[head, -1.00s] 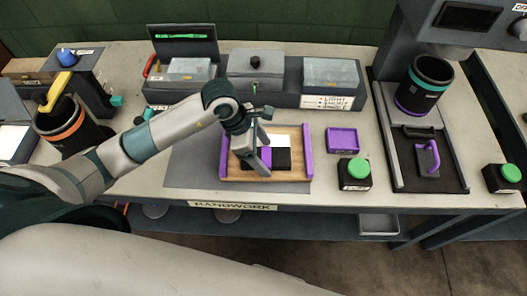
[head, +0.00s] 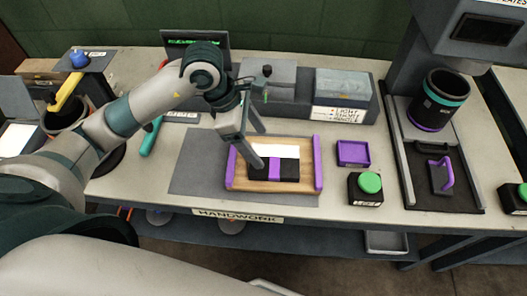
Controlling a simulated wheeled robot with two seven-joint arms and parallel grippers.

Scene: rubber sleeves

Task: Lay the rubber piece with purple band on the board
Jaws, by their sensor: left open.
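The rubber piece with purple band (head: 289,171) is black with a purple stripe across it. It lies flat on the wooden board (head: 270,186), below a white area (head: 288,151). The board has purple rails at its left and right sides. My left gripper (head: 260,148) is open, above and slightly left of the piece. Its fingers cover part of the board's upper left. It appears apart from the piece and holds nothing. My right gripper is out of view.
A purple tray (head: 353,164) and a green-topped button (head: 366,188) are right of the board. Grey bins (head: 342,98) stand behind. A press with a dark cup (head: 437,100) is at the right. A grey mat (head: 200,165) left of the board is bare.

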